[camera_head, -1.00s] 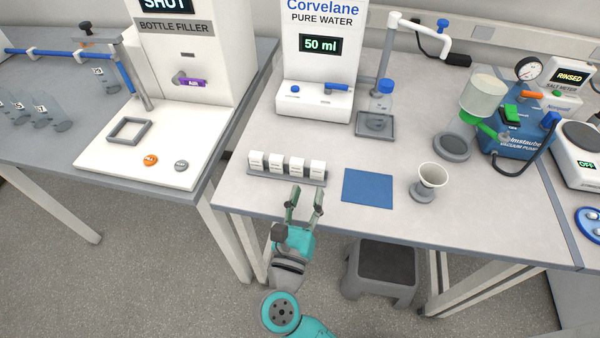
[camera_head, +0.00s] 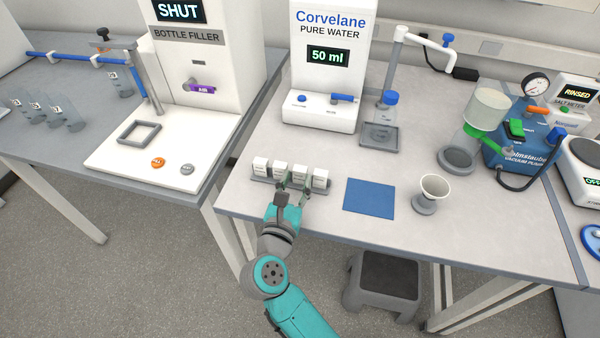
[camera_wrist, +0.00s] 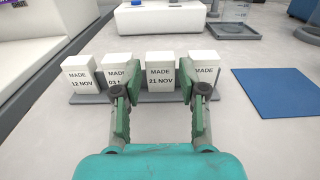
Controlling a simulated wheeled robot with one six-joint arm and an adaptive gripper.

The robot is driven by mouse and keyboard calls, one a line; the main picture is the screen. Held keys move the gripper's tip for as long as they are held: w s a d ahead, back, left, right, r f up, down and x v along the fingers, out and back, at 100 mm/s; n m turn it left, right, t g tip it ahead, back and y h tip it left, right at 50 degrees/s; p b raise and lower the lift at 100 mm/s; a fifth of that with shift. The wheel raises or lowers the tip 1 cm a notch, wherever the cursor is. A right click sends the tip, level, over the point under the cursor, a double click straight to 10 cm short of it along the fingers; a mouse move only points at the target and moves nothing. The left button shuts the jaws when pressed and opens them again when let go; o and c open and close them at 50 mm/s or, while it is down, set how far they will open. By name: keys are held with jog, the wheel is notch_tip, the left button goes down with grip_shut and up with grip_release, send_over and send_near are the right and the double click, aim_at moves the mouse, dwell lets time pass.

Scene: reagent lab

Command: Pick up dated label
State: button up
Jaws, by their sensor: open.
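Several white block labels stand upright in a row on a grey rack (camera_wrist: 232,97) at the table's front edge. In the wrist view they read "MADE 12 NOV" (camera_wrist: 80,76), "MADE 03 N…" (camera_wrist: 115,74), "MADE 21 NOV" (camera_wrist: 160,74) and "MADE" (camera_wrist: 204,68) with its date hidden by a finger. My gripper (camera_wrist: 160,92) is open and empty. Its fingers appear on either side of the 21 NOV label, overlapping its neighbours in view; I cannot tell whether the tips reach between the blocks. In the head view my gripper (camera_head: 295,191) is at the rack's front.
The water dispenser (camera_head: 322,112) stands behind. Bare table lies between dispenser and rack.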

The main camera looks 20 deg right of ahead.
aim_at(299, 173)
jog(key=x, duration=0.4)
jog(key=shift+c, duration=0.3)
jog(key=c, duration=0.4)
jog(key=shift+o, duration=0.2)
